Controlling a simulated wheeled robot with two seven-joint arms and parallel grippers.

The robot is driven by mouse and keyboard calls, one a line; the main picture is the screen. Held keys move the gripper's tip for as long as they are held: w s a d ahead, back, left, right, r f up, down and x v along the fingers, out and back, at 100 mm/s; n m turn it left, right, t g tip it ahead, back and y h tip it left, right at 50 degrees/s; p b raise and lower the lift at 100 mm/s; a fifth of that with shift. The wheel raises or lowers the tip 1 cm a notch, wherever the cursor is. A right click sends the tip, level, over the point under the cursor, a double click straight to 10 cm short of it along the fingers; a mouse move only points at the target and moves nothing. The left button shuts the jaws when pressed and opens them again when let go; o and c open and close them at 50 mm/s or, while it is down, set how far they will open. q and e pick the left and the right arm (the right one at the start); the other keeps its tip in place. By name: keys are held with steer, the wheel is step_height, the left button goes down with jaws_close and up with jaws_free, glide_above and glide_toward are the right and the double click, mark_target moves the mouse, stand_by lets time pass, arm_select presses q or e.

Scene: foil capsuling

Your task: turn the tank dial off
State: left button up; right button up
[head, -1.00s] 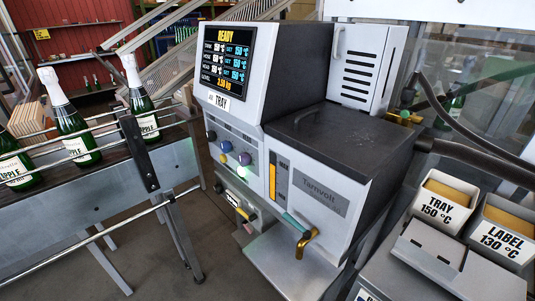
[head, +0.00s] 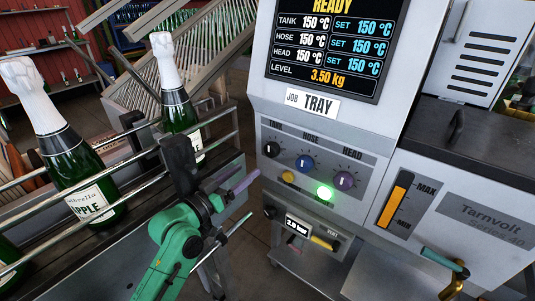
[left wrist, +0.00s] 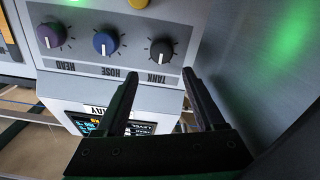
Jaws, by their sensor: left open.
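The black tank dial (head: 271,149) is the leftmost of the three dials on the machine's grey panel, under the TANK label. My left gripper (head: 253,194) is open and empty, a little in front of and below the dial in the head view. In the left wrist view the picture is upside down, and the tank dial (left wrist: 161,52) lies beyond and between the two spread fingertips (left wrist: 160,76), apart from them. The screen (head: 335,45) reads TANK 150 °C. My right gripper is not in view.
The blue hose dial (head: 305,162) and purple head dial (head: 344,180) sit right of the tank dial. A yellow button (head: 288,177) and lit green button (head: 325,193) are below. A conveyor with bottles (head: 85,180) stands left, close to my left arm.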

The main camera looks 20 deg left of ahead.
mark_target(269, 153)
arm_select(q)
steer(key=p+x, duration=0.1)
steer(key=x, duration=1)
steer(key=shift+a+f, duration=0.1)
steer(key=shift+a, duration=0.05)
steer(key=shift+s, duration=0.1)
steer(key=c, duration=1.1)
